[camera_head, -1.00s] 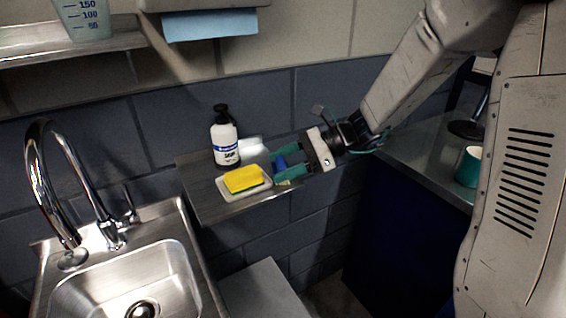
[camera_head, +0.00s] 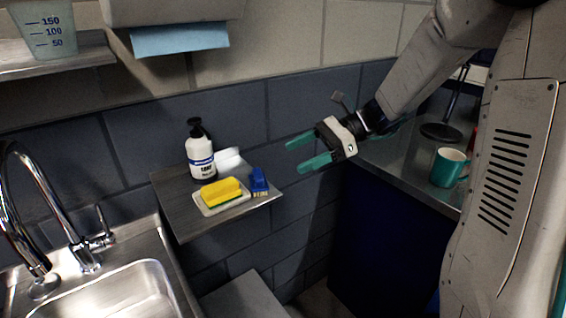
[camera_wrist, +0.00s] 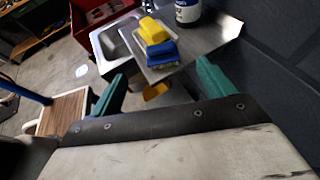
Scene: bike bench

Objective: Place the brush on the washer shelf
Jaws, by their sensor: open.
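The blue brush (camera_head: 259,180) with pale bristles lies on the metal washer shelf (camera_head: 180,217), near its right end. It also shows in the wrist view (camera_wrist: 161,50), in front of the yellow sponge. My gripper (camera_head: 312,154) is open and empty. It is to the right of the shelf and a little above it, apart from the brush. Its two green fingers show in the wrist view (camera_wrist: 160,88) with a clear gap between them and the brush beyond.
A yellow sponge (camera_head: 222,190) on a white dish sits left of the brush. A soap bottle (camera_head: 201,155) and a white item (camera_head: 228,159) stand behind. A steel sink (camera_head: 115,295) is at left. A teal mug (camera_head: 448,167) stands on the right counter.

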